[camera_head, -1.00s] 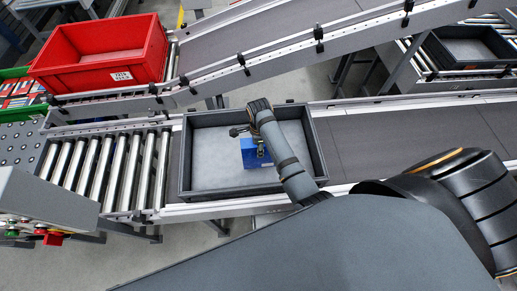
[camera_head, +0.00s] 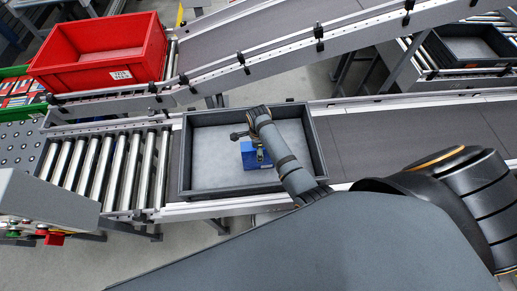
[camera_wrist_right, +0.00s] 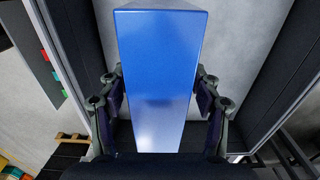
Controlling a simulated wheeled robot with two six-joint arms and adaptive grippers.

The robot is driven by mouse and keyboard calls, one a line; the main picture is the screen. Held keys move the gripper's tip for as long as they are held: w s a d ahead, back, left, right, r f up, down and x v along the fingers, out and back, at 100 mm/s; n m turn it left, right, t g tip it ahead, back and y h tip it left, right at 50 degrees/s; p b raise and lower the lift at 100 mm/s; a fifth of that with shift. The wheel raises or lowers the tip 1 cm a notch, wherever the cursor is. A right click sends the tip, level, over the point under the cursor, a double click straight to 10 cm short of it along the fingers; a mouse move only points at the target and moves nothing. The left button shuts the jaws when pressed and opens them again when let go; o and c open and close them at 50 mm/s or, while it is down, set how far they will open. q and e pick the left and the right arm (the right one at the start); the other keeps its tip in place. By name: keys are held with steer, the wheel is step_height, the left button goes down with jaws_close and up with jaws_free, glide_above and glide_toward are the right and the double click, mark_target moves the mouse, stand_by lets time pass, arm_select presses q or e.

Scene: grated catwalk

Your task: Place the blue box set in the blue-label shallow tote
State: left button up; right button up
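In the right wrist view the glossy blue box (camera_wrist_right: 160,75) fills the middle, with a finger of the right gripper (camera_wrist_right: 160,78) against each side. No blue label is readable on the tote. My left gripper is not in view.
A red tote (camera_head: 110,73) stands at the upper left by a sloping conveyor (camera_head: 290,35). Metal rollers (camera_head: 105,170) lie left of the grey tote, and a bare belt (camera_head: 410,135) runs to its right. Another dark tote (camera_head: 470,45) is at the upper right.

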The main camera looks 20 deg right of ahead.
step_height(320, 180, up, 12)
steer(key=shift+f+b, duration=0.2)
steer(key=shift+b, duration=0.8)
steer(key=shift+r, duration=0.4)
